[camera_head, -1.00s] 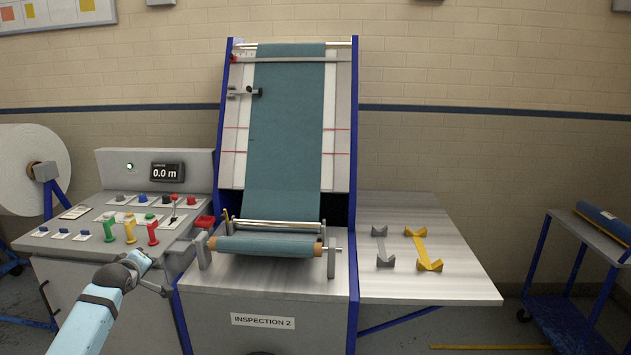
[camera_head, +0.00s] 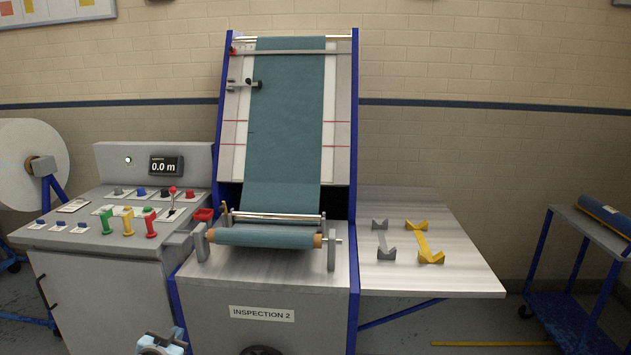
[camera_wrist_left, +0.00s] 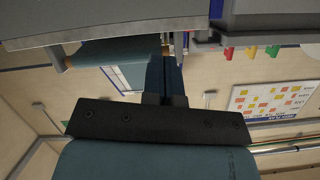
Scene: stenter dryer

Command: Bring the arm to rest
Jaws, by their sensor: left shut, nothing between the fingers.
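My left arm (camera_head: 162,344) shows only as a small light-blue and dark piece at the bottom edge of the head view, in front of the inspection machine's lower left side. In the left wrist view, my left gripper (camera_wrist_left: 166,62) has its fingers together, with nothing between them. It is apart from the machine and the console. My right gripper is in neither view.
The inspection machine (camera_head: 290,295) carries a teal fabric roll (camera_head: 265,238). A control console (camera_head: 100,285) with coloured levers stands left. A side table (camera_head: 440,280) holds grey (camera_head: 382,240) and yellow (camera_head: 422,241) brackets. A blue cart (camera_head: 590,232) stands at right.

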